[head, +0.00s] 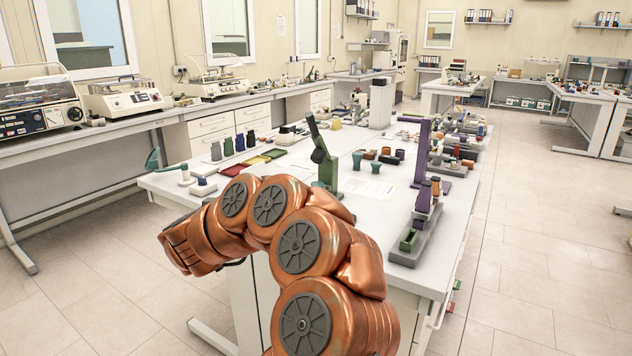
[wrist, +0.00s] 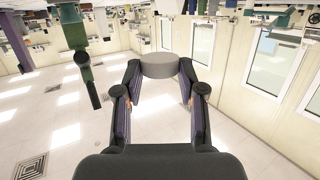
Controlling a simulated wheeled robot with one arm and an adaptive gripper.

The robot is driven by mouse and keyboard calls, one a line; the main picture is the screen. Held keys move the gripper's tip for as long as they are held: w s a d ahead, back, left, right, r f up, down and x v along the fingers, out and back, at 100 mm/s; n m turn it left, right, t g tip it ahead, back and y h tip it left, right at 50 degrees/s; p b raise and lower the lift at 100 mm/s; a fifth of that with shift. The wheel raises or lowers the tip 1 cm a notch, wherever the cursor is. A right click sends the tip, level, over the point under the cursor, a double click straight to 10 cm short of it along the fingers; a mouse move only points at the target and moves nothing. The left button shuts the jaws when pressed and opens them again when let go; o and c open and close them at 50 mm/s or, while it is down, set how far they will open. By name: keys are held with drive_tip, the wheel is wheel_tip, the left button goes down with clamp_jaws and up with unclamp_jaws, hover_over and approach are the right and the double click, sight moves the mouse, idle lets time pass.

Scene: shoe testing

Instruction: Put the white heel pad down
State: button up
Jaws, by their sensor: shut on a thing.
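In the wrist view, which is upside down, my gripper (wrist: 159,76) is shut on a round, pale grey-white pad (wrist: 159,64). One fingertip presses on each side of the pad. The pad is off any surface, with floor and wall behind it. In the head view my arm reaches to the left, its end near the front left corner of the white worktable (head: 395,205). The gripper's fingers and the pad are hidden there.
A green upright stand (head: 325,160) and a purple stand (head: 421,165) rise from the table. Dark bottles (head: 228,146), coloured swatches (head: 235,165) and small white-based pieces (head: 203,187) stand on the left part. Papers (head: 368,188) lie flat near the middle.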

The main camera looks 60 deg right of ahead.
drive_tip(key=s+d+r+m+g+h+p, duration=0.2)
drive_tip(key=s+d+m+g, duration=0.45)
drive_tip(key=s+d, duration=1.2)
drive_tip(key=shift+n+g, duration=0.35)
drive_tip(key=w+d+p, duration=0.1)
drive_tip(key=w+d, duration=0.3)
drive_tip(key=w+d+p, duration=0.1)
drive_tip(key=w+d, duration=0.3)
drive_tip(key=d, duration=0.1)
drive_tip(key=w+d+f+p, duration=0.1)
drive_tip(key=w+d, duration=0.3)
drive_tip(key=shift+w+d, duration=0.15)
drive_tip(key=shift+w, duration=0.05)
drive_tip(key=shift+f, duration=1.8)
drive_tip(key=shift+f, duration=0.1)
drive_tip(key=o, duration=0.8)
drive_tip(key=shift+c, duration=0.2)
